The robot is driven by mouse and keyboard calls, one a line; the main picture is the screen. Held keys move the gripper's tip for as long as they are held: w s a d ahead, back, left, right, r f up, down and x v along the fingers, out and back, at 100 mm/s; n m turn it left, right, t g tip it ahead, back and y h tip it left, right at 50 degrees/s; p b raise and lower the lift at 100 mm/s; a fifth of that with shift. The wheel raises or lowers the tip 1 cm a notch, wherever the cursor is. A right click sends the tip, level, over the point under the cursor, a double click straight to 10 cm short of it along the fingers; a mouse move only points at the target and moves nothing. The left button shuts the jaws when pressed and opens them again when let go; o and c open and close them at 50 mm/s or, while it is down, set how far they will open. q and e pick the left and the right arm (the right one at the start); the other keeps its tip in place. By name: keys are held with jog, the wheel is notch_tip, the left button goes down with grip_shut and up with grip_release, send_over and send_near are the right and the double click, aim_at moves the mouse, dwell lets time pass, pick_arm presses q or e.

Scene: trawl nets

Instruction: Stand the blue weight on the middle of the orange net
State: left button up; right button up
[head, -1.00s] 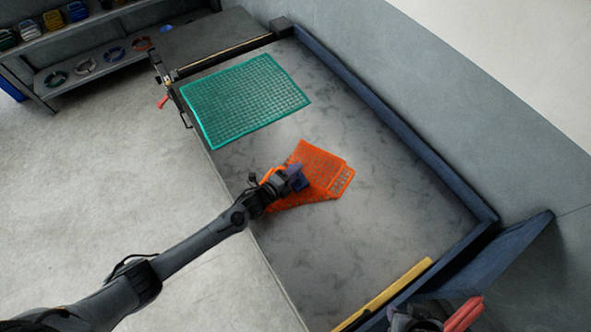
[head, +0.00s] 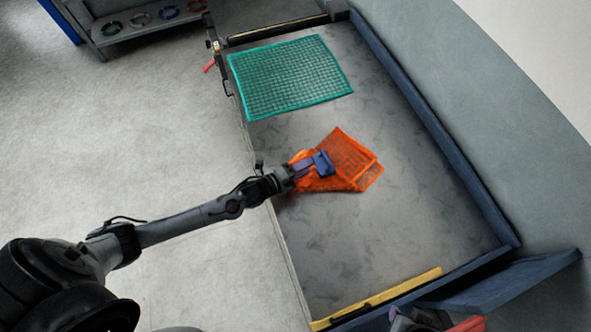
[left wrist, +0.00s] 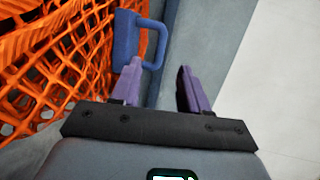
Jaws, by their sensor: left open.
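The orange net (head: 350,153) lies partly folded and rumpled on the grey deck, and fills the left of the left wrist view (left wrist: 60,60). The blue weight (head: 323,163) is over the net, left of its middle in the head view. In the left wrist view the weight (left wrist: 125,40) sits against the net's mesh, its loop handle pointing away from the net. My left gripper (head: 299,170) is open, its purple fingertips (left wrist: 158,68) close around the handle's near end; contact is unclear. My right gripper (head: 455,323) is cut off at the bottom edge, jaws unclear.
A green net (head: 290,77) lies flat on the deck behind. A blue rail (head: 440,130) bounds the right side, and a yellow bar (head: 375,298) lies along the front. A shelf (head: 150,25) with rings stands back left. Grey deck (head: 430,205) is clear right of the orange net.

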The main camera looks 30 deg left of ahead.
pick_arm(q)
jog(key=shift+v, duration=1.55)
jog(key=s+d+r+n+g+y, duration=0.35)
jog(key=s+n, duration=0.25)
jog(key=n, duration=0.5)
jog(key=s+a+r+n+g+y, duration=0.1)
jog(key=s+r+n+g, duration=0.2)
jog(key=s+n, duration=0.2)
jog(key=s+a+r+n+g+y, duration=0.1)
jog(key=s+a+r+n+g, duration=0.1)
jog(key=s, duration=0.7)
jog(key=r+n+g, duration=0.1)
jog(key=n+g, duration=0.1)
jog(key=shift+s+a+r+n, duration=0.15)
jog(key=shift+s+a+n, duration=0.1)
jog(key=shift+n, duration=0.15)
jog(key=shift+r+g+y, duration=0.1)
jog(key=shift+g+y, duration=0.15)
